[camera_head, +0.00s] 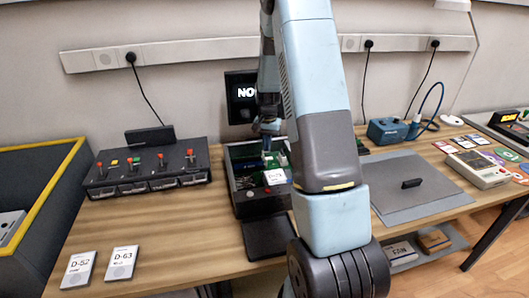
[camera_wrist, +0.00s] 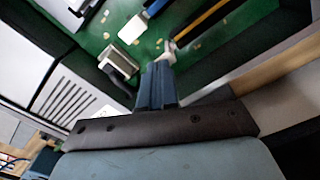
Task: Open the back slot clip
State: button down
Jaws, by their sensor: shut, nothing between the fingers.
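My gripper (camera_head: 268,128) reaches down over an open black case (camera_head: 241,205) with a green circuit board (camera_head: 243,153) in it. In the wrist view the closed blue-grey fingers (camera_wrist: 157,84) point at the green board (camera_wrist: 188,47). A small pale clip-like piece (camera_wrist: 170,47) sits right by the fingertips, at the end of a long dark slot with a yellow strip (camera_wrist: 203,20). A white block (camera_wrist: 133,29) lies at the end of a blue strip nearby. I cannot tell whether the fingers touch the pale piece, or whether it is open.
A black switch box with coloured levers (camera_head: 150,170) stands left of the case. Two labelled cards (camera_head: 121,263) lie at front left. A grey mat (camera_head: 420,190) with a small black piece lies right. A blue device (camera_head: 387,131) stands behind it. My arm hides part of the table.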

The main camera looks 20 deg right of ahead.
jog(key=shift+f, duration=0.1)
jog(key=shift+r, duration=4)
